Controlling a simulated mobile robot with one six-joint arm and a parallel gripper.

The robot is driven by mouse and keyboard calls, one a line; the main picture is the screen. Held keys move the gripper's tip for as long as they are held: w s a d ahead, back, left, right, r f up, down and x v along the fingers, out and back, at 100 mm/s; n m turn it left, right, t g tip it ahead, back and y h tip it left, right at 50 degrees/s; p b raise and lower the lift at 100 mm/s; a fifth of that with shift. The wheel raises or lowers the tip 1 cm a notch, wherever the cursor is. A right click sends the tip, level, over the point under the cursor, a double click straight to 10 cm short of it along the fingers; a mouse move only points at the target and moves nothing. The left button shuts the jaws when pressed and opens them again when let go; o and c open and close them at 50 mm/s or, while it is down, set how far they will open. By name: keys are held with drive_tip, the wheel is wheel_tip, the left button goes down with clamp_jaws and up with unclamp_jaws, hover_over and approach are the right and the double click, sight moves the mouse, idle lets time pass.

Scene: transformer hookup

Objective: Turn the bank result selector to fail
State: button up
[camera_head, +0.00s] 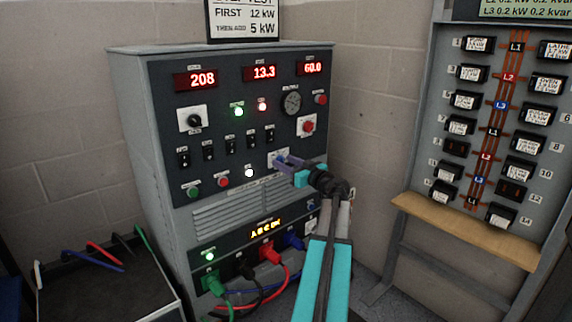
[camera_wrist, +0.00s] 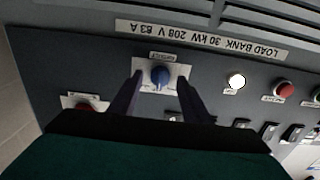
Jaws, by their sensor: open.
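The result selector is a blue round knob (camera_wrist: 160,75) on a small white plate on the load bank's dark front panel. In the head view its white plate (camera_head: 277,154) shows only partly behind my gripper (camera_head: 286,164). In the wrist view, my gripper (camera_wrist: 159,82) is open, with one dark finger on each side of the knob and a gap to it on both sides. The tips reach close to the panel; I cannot tell whether they touch it. The plate's lettering is too small to read, and the knob's pointer direction is unclear.
The load bank cabinet (camera_head: 125,130) carries lit displays (camera_head: 195,79), a row of switches and a lit white lamp (camera_wrist: 236,81). Coloured cables (camera_head: 285,275) plug in low on its front. A breaker panel (camera_head: 425,120) with a wooden ledge (camera_head: 465,230) stands at right.

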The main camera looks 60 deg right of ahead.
drive_tip(key=c, duration=1)
drive_tip(key=shift+m, duration=0.4)
drive_tip(key=m, duration=0.8)
drive_tip(key=shift+d, duration=0.1)
drive_tip(key=o, duration=1)
